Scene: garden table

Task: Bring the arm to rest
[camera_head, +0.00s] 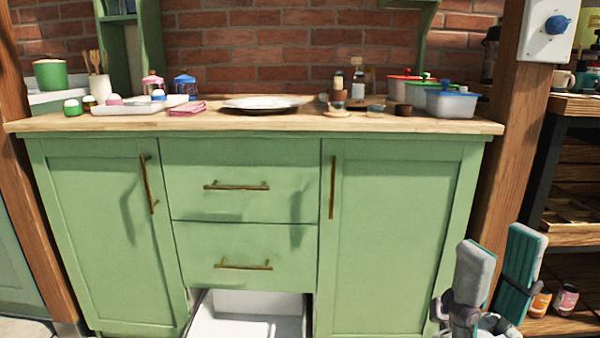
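My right gripper (498,272) is at the lower right, in front of the green cabinet's right side. Its two grey and teal fingers point up and stand apart, with nothing visible between them. My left gripper is not in view. The rest of my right arm is cut off by the bottom edge.
The green cabinet (390,230) has a wooden counter (200,122) with a plate (262,103), lidded tubs (450,104) and jars on it. A white drawer or bin (250,305) shows low in the middle. A wooden post (508,140) and shelves with cans (566,298) stand at right.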

